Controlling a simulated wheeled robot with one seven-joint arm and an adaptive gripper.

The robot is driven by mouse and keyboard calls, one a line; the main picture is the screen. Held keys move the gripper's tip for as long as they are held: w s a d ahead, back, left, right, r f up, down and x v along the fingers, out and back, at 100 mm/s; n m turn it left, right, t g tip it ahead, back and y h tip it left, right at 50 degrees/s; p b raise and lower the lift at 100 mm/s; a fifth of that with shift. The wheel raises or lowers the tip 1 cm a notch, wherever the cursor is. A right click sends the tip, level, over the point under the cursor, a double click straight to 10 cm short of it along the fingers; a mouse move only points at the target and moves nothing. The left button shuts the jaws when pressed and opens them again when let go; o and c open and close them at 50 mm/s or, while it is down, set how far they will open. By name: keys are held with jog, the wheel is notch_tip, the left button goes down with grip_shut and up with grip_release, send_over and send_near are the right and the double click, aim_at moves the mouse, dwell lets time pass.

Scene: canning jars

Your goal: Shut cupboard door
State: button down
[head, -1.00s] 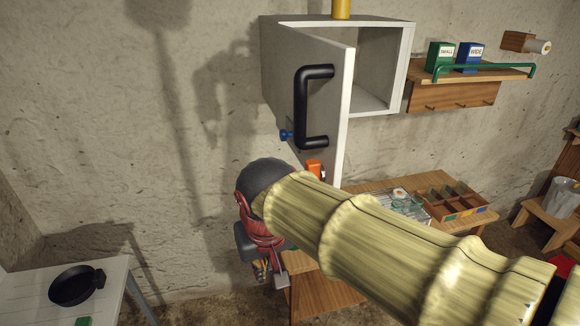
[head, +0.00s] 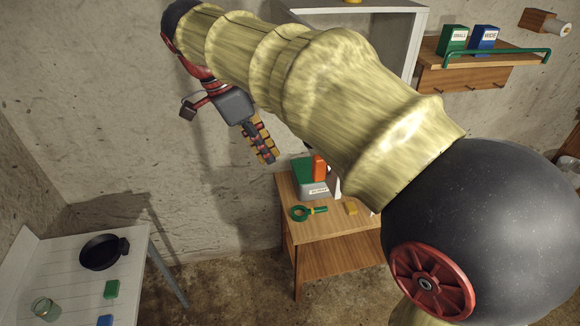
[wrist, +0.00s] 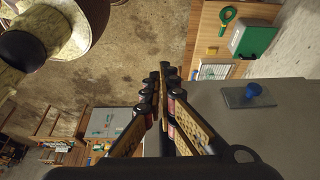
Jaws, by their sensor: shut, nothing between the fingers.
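The grey cupboard (head: 420,45) hangs on the wall at the top of the head view, and its open front shows above my arm. Its door is mostly hidden behind my arm; a pale sliver (head: 335,185) below the arm looks like its lower corner. The black door handle is hidden in the head view. My gripper (head: 266,154) is shut and empty, pointing down left of the cupboard.
A wooden bench (head: 340,222) below holds a green box (head: 303,172) and a green ring-shaped tool (head: 300,213). A wall shelf (head: 470,75) with small boxes is at right. A white table (head: 60,275) with a black pan (head: 100,252) stands at left.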

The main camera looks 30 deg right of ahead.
jog(key=s+d+f+p, duration=0.1)
jog(key=d+f+p, duration=0.1)
jog(key=d+f, duration=0.5)
jog(key=shift+s+d+f, duration=0.15)
jog(key=shift+s+f, duration=0.25)
jog(key=shift+f, duration=0.6)
jog(key=shift+d, duration=0.15)
